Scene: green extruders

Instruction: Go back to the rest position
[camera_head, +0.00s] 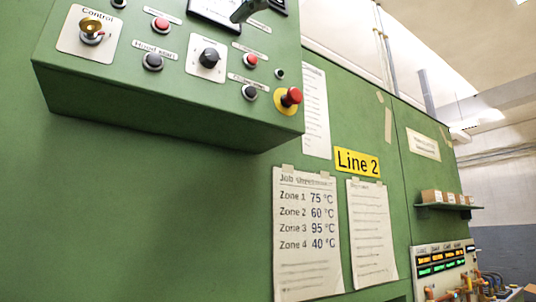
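Neither of my grippers shows in the head view, and no part of my arms can be made out for sure. A green control box (160,112) juts out from the machine at the upper left. It carries a brass key switch marked Control (92,28), a black selector knob (209,58), several red and black buttons, and a red mushroom button (291,97) on a yellow ring. A dark grey lever-like piece (246,10) is cut off by the top edge.
The green machine wall (130,220) fills the left and middle. A Line 2 sign (357,162) and a zone temperature sheet (306,235) are on it. At the right are a shelf with small boxes (447,197) and a panel with lit displays (440,262).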

